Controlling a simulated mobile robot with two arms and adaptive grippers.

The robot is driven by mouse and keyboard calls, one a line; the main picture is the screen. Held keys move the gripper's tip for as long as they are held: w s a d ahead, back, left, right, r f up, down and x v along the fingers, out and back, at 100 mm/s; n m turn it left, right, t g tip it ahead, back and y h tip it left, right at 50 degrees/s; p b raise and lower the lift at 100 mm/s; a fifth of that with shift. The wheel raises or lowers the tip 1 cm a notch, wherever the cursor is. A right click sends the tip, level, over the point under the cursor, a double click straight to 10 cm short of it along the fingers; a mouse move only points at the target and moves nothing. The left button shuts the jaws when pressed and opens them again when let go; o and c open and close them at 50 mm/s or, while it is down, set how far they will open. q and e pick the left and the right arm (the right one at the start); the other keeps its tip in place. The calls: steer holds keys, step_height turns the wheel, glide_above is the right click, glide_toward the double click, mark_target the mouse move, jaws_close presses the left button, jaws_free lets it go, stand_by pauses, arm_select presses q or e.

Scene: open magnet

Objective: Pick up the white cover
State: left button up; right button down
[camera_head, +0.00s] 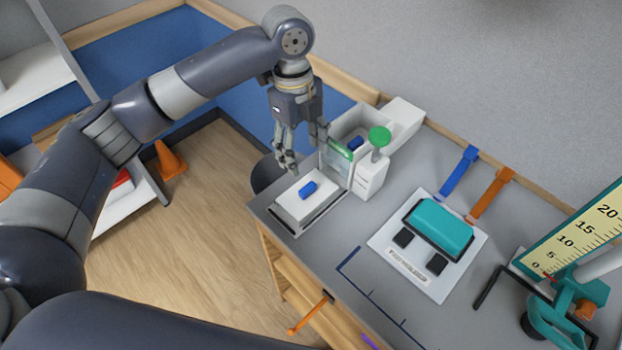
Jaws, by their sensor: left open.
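A white cover (292,208) with a blue handle (308,190) on top lies on a dark-edged base near the left end of the grey table. My left gripper (304,155) hangs above and just behind it, fingers pointing down and spread apart. It is open with nothing between its fingers, and it looks apart from the blue handle. Its exact height above the cover is hard to tell. My right gripper is not in view.
Right behind the cover stand a clear green-edged panel (337,158), an open white box (385,124) with a blue piece (356,143) inside, and a green-knobbed white block (369,180). A teal block (438,226) on a white plate sits right. Bare tabletop (320,258) lies in front.

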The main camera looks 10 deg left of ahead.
mark_target(308, 187)
arm_select(q)
steer(key=f, duration=0.1)
steer(key=s+f, duration=0.1)
steer(key=f, duration=0.1)
steer(key=shift+s+d+f+p, duration=0.25)
steer(key=shift+s+p, duration=0.15)
steer(key=f, duration=0.1)
steer(key=f+p, duration=0.1)
steer(key=f, duration=0.1)
steer(key=f+p, duration=0.1)
steer(key=shift+s+d+f, duration=0.1)
steer(key=shift+d+f, duration=0.1)
steer(key=shift+d, duration=0.05)
steer(key=shift+f, duration=0.4)
steer(key=c, duration=1)
steer(key=shift+o, duration=0.2)
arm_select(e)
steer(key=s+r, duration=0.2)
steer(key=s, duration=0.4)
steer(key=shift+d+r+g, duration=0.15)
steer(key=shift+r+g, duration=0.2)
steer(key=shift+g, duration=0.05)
